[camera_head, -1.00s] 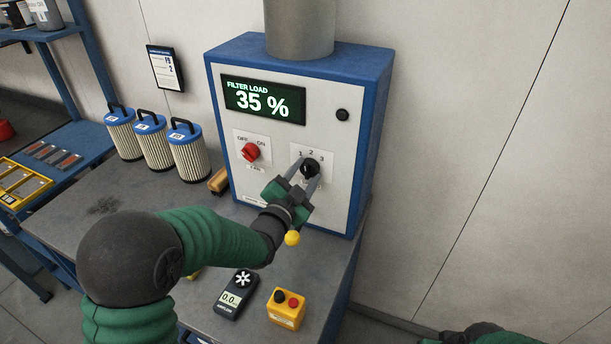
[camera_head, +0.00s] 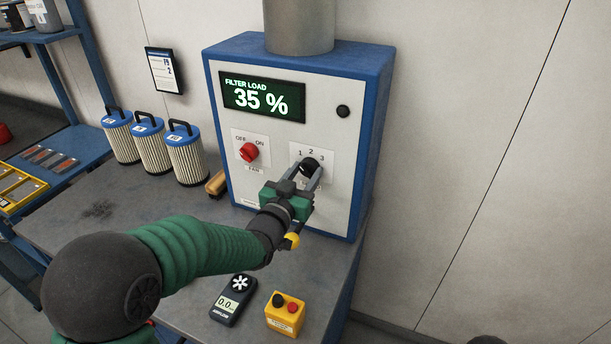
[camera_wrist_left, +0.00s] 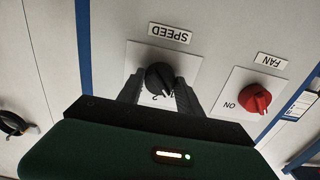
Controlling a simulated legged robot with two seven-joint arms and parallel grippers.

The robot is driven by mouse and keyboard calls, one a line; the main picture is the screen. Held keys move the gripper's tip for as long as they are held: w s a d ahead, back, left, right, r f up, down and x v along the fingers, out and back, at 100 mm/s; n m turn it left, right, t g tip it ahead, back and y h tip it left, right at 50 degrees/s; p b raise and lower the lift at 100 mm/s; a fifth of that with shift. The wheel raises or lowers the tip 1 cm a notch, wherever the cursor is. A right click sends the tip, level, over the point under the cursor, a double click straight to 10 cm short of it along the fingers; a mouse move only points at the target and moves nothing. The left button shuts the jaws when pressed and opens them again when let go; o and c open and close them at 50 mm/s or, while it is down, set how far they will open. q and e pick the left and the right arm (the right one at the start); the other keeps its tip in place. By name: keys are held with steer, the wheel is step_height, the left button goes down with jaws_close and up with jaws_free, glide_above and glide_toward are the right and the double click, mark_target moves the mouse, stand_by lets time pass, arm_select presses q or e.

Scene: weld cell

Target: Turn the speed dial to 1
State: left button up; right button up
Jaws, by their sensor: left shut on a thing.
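The speed dial (camera_head: 310,166) is a black knob on a white plate marked 1, 2, 3 on the front of the blue-and-white filter unit (camera_head: 345,165). My left gripper (camera_head: 305,176) is at the dial, its two fingers on either side of it, shut on it. In the left wrist view the dial (camera_wrist_left: 158,77) sits between the fingertips, under the upside-down SPEED label. I cannot tell for certain which number the dial points to. My right gripper is not in view.
The red fan knob (camera_head: 248,152) is left of the dial. The display (camera_head: 262,99) reads FILTER LOAD 35 %. Filter cartridges (camera_head: 187,155) stand at the left. A handheld meter (camera_head: 233,301) and a yellow button box (camera_head: 285,313) lie on the bench in front.

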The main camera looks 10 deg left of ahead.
arm_select(q)
steer(key=shift+s+f, duration=0.1)
steer(key=shift+f, duration=0.25)
steer(key=o, duration=1.4)
steer(key=shift+r, duration=0.25)
steer(key=shift+c, duration=0.2)
steer(key=s+a+b, duration=0.3)
steer(key=s+b, duration=0.5)
steer(key=s, duration=0.8)
steer(key=shift+s, duration=0.2)
steer(key=shift+a, duration=0.1)
